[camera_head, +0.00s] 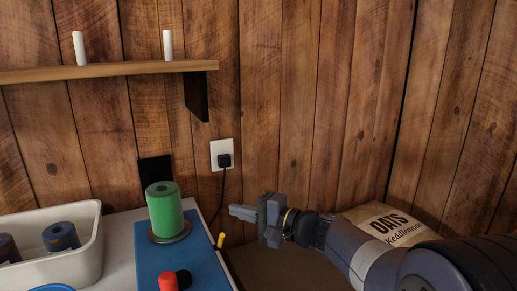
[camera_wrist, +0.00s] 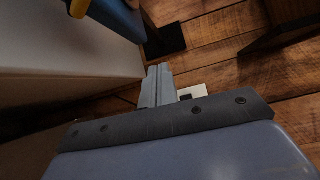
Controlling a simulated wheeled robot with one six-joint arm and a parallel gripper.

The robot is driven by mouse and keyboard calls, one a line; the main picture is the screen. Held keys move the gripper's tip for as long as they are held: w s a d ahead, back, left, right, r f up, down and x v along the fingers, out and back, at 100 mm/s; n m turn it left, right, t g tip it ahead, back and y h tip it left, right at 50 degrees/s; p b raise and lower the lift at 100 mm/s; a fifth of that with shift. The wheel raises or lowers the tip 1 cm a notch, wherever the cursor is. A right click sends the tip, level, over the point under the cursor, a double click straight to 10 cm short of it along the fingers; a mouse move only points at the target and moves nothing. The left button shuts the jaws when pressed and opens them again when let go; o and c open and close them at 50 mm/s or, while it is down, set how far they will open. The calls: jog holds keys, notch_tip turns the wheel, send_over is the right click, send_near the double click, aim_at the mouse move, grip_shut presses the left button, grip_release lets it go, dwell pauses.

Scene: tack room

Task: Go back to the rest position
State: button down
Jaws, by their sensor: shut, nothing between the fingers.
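My gripper (camera_head: 240,212) is shut and empty in the head view. It points left, to the right of a white-sided table (camera_head: 203,223) and apart from it. My arm reaches in from the lower right. In the wrist view my gripper (camera_wrist: 158,72) shows with its fingers together, and nothing is held between them.
A white bin (camera_head: 85,235) holds blue rolls. A shelf (camera_head: 120,69), a wall outlet (camera_head: 222,150) and an oats sack (camera_head: 385,226) surround my arm.

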jog(key=shift+w+a+m+g+h+p, duration=0.2)
jog(key=shift+a+m+g+h+p, duration=0.25)
jog(key=shift+p, duration=1.6)
jog(key=h+p, duration=0.1)
jog(key=p, duration=0.3)
jog(key=shift+a+f, duration=0.15)
jog(key=p, duration=0.2)
jog(key=m+g+h+p, duration=0.1)
jog(key=p, duration=0.2)
jog(key=shift+s+a+f, duration=0.1)
jog(key=shift+s+a, duration=0.1)
jog(key=shift+a, duration=0.05)
jog(key=shift+s+g+p, duration=0.1)
jog(key=shift+g+p, duration=0.25)
jog(key=shift+p, duration=0.15)
jog(key=shift+s+a+p, duration=0.15)
jog(key=shift+s+p, duration=0.1)
jog(key=shift+p, duration=1)
jog(key=b+v, duration=0.1)
jog(key=v, duration=0.5)
jog(key=shift+w+f, duration=0.1)
jog(key=shift+f, duration=0.1)
jog(key=shift+a, duration=0.1)
